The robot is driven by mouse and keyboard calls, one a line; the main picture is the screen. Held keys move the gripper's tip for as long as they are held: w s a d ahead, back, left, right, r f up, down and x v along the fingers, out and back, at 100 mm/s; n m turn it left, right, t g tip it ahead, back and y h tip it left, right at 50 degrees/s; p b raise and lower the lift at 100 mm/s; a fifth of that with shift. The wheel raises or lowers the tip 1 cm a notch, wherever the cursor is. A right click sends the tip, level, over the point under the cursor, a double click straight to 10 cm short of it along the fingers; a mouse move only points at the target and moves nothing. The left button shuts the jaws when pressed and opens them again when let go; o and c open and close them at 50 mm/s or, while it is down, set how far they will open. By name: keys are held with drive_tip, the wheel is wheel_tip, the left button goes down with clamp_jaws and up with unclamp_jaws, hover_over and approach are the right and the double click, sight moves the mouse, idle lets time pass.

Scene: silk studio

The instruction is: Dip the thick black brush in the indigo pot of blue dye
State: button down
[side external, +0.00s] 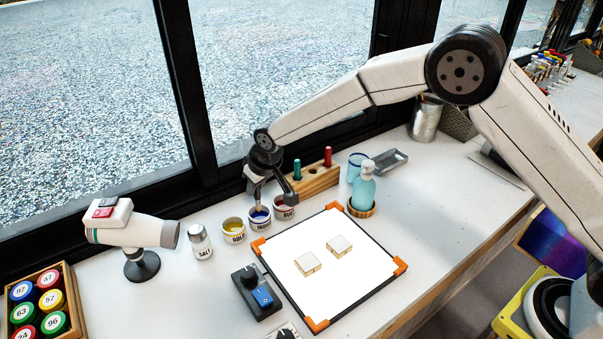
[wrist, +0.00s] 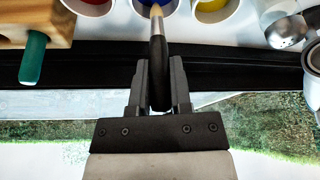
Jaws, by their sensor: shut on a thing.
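My gripper (side external: 270,184) is shut on the thick black brush (wrist: 158,72), whose dark handle sits between the jaws in the wrist view. The brush's silver ferrule and tan bristles point at the indigo pot (side external: 259,223), a white pot of blue dye. In the wrist view, the bristle tip lies over the blue in the indigo pot (wrist: 142,9) at the top edge. In the side view, the brush is partly hidden by my gripper, with its tip at the pot's mouth. I cannot tell whether the bristles touch the dye.
A yellow pot (side external: 234,234) and a red pot (side external: 284,212) flank the indigo pot closely. Behind stands a wooden brush block (side external: 318,182) with teal and red brushes. A salt shaker (side external: 200,245) is left. A white framed board (side external: 347,287) with two small blocks lies in front.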

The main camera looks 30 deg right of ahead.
drive_tip(key=shift+r, duration=1.5)
